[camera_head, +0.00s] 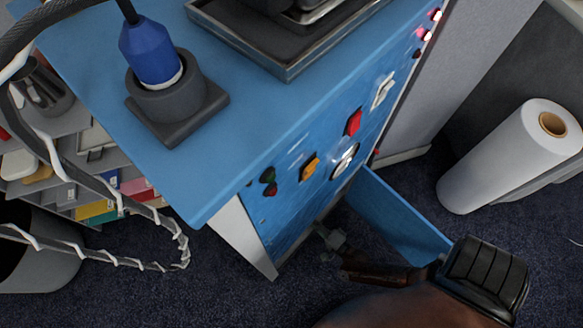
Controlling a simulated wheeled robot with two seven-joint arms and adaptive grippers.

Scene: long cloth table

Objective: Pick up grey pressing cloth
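I cannot make out a grey pressing cloth in the head view. Neither of my grippers shows in this view, so their fingers and anything in them cannot be seen.
A blue control cabinet (240,110) fills the middle, with a blue plug in a grey socket (170,95) and a dark metal tray (285,62) on top. A white roll (505,155) stands at right. A brown rounded surface (390,308) is at the bottom. Dark carpet (210,295) shows between.

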